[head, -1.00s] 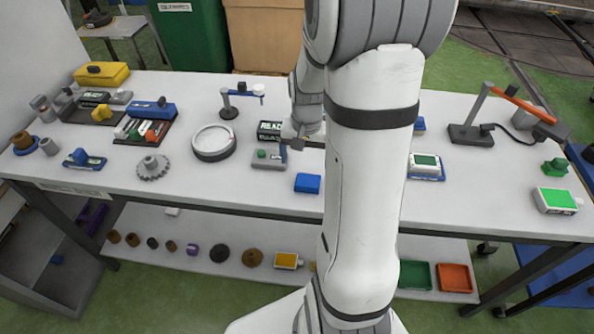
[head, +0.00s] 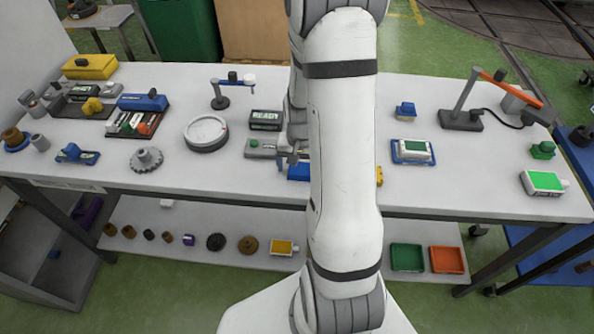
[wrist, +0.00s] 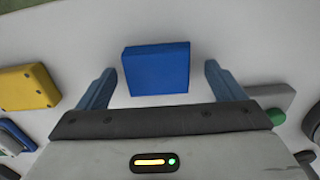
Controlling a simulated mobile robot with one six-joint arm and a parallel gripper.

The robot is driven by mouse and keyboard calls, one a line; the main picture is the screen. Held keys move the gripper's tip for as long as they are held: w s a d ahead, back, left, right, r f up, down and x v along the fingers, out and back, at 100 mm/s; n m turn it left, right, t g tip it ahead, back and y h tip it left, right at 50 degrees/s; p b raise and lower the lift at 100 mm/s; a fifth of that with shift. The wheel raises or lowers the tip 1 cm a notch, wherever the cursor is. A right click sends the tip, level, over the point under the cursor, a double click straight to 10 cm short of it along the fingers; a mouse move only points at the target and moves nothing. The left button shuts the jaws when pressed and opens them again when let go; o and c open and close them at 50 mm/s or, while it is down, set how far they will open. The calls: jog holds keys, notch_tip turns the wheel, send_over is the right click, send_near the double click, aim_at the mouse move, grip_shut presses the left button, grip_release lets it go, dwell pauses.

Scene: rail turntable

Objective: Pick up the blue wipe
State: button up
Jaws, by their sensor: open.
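The blue wipe (head: 298,173) is a flat blue block on the white workbench, near its front edge. In the head view my arm hides its right part. In the wrist view the whole wipe (wrist: 156,68) shows between my two blue-grey fingers, with a gap on each side. My gripper (wrist: 160,70) is open and empty. In the head view my gripper (head: 284,162) is just beside the wipe's left end, partly hidden by my arm.
A grey device with a green button (head: 260,148) and a black READY box (head: 266,120) stand close behind the wipe. A yellow block (wrist: 28,87) lies to the left in the wrist view. A round white dial (head: 206,131) is farther left on the workbench (head: 240,190).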

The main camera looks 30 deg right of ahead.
aim_at(300, 167)
jog(key=c, duration=1.1)
jog(key=shift+o, duration=0.2)
notch_tip(300, 167, up, 10)
jog(key=b, duration=0.1)
jog(key=o, duration=0.4)
jog(key=shift+c, duration=0.2)
jog(key=c, duration=0.3)
